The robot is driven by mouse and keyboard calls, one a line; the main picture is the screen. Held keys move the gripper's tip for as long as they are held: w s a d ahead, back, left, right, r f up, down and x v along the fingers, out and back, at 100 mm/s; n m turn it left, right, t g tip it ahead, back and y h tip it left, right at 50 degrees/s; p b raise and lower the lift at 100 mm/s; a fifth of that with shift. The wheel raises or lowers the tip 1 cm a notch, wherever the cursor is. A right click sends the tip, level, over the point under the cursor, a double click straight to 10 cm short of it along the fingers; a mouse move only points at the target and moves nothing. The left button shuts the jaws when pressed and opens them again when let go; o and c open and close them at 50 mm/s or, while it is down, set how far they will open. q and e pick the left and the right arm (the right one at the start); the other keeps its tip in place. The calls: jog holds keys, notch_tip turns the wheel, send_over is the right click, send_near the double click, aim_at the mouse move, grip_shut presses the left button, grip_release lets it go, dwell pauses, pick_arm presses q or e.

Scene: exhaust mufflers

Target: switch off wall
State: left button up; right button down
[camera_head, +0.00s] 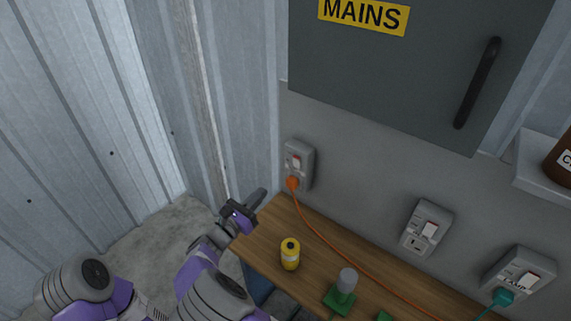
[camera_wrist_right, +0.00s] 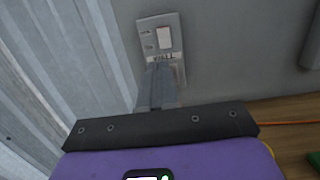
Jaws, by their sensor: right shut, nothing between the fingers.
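The wall socket (camera_head: 297,160) is a grey plate on the wall, at the left end of the row, with a white-and-red rocker switch (camera_head: 296,162) and an orange plug (camera_head: 292,183) in its lower part. In the right wrist view the plate (camera_wrist_right: 147,33) carries a white rocker (camera_wrist_right: 164,36) above a partly covered label that seems to read WALL. My right gripper (camera_head: 260,193) is shut and empty, left of and below the plate. Its fingers (camera_wrist_right: 160,78) cover the plate's lower part in the wrist view; contact cannot be told. My left gripper is not in view.
A wooden bench (camera_head: 266,228) holds a yellow can (camera_head: 290,253) and a green-based object (camera_head: 342,292). An orange cord (camera_head: 330,248) runs across it. Two more sockets (camera_head: 425,228) (camera_head: 520,277) are at right, the second with a teal plug. A grey MAINS cabinet (camera_head: 400,75) hangs above.

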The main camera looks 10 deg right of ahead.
aim_at(295, 159)
jog(key=b+x, duration=0.2)
jog(key=x, duration=1.1)
jog(key=shift+d+r+b, duration=0.1)
jog(key=shift+d+b, duration=0.25)
jog(key=shift+d, duration=0.15)
jog(key=r+p, duration=0.1)
jog(key=p, duration=0.2)
jog(key=d+g+y+p, duration=0.1)
jog(key=p, duration=0.2)
jog(key=shift+w+r, duration=0.25)
jog(key=shift+r, duration=0.15)
jog(key=shift+f+y, duration=0.2)
jog(key=shift+y, duration=0.1)
jog(key=shift+f, duration=0.1)
jog(key=shift+s+a, duration=0.1)
jog(key=shift+a, duration=0.25)
jog(key=p+v, duration=0.2)
jog(key=v, duration=1.2)
jog(key=shift+w+r+p, duration=0.25)
jog(key=shift+r+p, duration=0.1)
jog(key=shift+p, duration=0.05)
